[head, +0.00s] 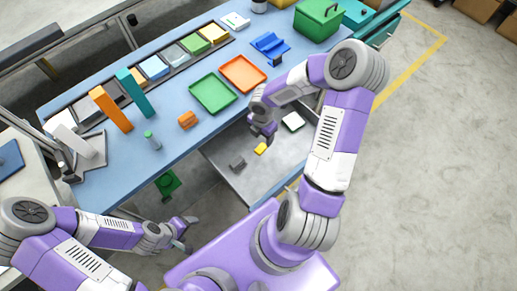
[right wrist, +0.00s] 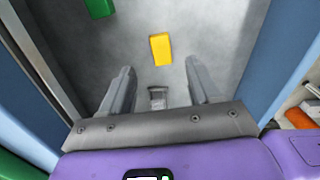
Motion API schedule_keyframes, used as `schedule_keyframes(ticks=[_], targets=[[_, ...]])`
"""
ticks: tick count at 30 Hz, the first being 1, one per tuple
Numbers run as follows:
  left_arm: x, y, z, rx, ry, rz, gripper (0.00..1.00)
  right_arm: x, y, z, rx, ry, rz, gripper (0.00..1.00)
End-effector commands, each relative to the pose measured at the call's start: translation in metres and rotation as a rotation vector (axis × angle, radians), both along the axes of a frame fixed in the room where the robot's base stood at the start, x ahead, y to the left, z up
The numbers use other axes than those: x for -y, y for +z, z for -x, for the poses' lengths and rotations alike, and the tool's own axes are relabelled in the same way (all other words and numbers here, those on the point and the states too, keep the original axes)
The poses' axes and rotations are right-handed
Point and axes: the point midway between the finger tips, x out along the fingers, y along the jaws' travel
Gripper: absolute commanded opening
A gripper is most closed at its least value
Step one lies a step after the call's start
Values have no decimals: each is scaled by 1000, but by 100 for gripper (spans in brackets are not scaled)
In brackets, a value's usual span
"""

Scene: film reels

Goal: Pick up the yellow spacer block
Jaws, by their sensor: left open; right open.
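The yellow spacer block (head: 260,149) lies on the grey surface of a low open drawer or shelf below the blue bench. It also shows in the right wrist view (right wrist: 160,49), ahead of the fingertips and roughly centred between them. My right gripper (head: 264,131) is open and empty, pointing down above the grey surface close to the block, with the block outside its fingers. My left gripper (head: 191,234) is open and empty, low at the front left, well away from the block.
A dark grey block (head: 237,162) lies left of the yellow one, and a white-topped item (head: 293,121) to its right. The blue bench (head: 185,135) edge is close behind my right gripper, with an orange block (head: 187,119) and green tray (head: 213,92) on it.

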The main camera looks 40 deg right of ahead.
Motion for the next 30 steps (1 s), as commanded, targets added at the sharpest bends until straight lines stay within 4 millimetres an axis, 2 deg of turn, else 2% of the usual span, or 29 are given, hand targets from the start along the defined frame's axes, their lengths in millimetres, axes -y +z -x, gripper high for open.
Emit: schedule_keyframes(ticks=[16,26,30], targets=[[0,-40,0,0,0,0,77,-3,-69,2,-2,0,-2,62],[0,-42,0,0,0,0,77,-2,-74,2,0,0,1,62],[0,-42,0,0,0,0,77,-2,-74,2,0,0,0,42]])
